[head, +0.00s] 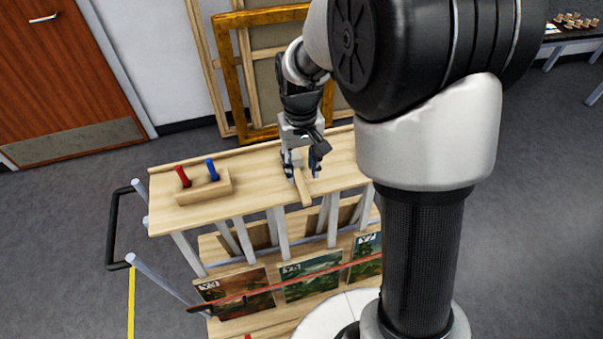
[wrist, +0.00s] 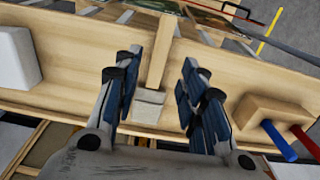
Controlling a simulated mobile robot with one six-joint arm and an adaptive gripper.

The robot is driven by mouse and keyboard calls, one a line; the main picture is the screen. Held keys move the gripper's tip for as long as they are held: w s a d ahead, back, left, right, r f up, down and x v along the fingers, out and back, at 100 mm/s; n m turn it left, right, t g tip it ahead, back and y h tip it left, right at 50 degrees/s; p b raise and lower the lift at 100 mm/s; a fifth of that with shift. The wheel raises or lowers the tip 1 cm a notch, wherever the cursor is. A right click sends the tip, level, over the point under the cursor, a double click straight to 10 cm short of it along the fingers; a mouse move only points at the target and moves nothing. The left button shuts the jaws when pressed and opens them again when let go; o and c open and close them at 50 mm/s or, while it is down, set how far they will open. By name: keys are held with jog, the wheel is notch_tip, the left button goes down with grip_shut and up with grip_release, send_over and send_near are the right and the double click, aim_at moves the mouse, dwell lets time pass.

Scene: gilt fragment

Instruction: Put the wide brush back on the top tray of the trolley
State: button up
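The wide brush (wrist: 149,104) lies on the trolley's top tray (wrist: 75,75), a light wooden tray with raised edges. Its pale broad head and wooden handle show between my fingers in the wrist view. In the head view the brush handle (head: 302,188) points to the tray's front edge, and its end appears to reach over that edge. My gripper (wrist: 159,66) is open, one finger on each side of the brush, with gaps showing on both sides. In the head view my gripper (head: 304,168) is low over the tray (head: 250,207), and it hides the brush's head.
A wooden block (head: 204,187) holding a red and a blue handle stands left on the tray. A white object (wrist: 14,57) sits at the tray's other end. Pictures (head: 311,277) stand in the slots below. Gilt frames (head: 238,84) lean behind the trolley.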

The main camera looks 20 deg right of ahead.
aim_at(301, 185)
jog(key=s+r+t+p, duration=0.1)
jog(key=s+r, duration=0.4)
jog(key=r, duration=0.3)
jog(key=s+r+t, duration=0.1)
jog(key=s+r, duration=0.3)
jog(key=r, duration=0.3)
jog(key=s+r+t, duration=0.1)
jog(key=s+t, duration=0.1)
jog(key=s, duration=1)
jog(key=shift+s+t, duration=0.15)
jog(key=shift+t, duration=0.25)
jog(key=shift+r, duration=0.1)
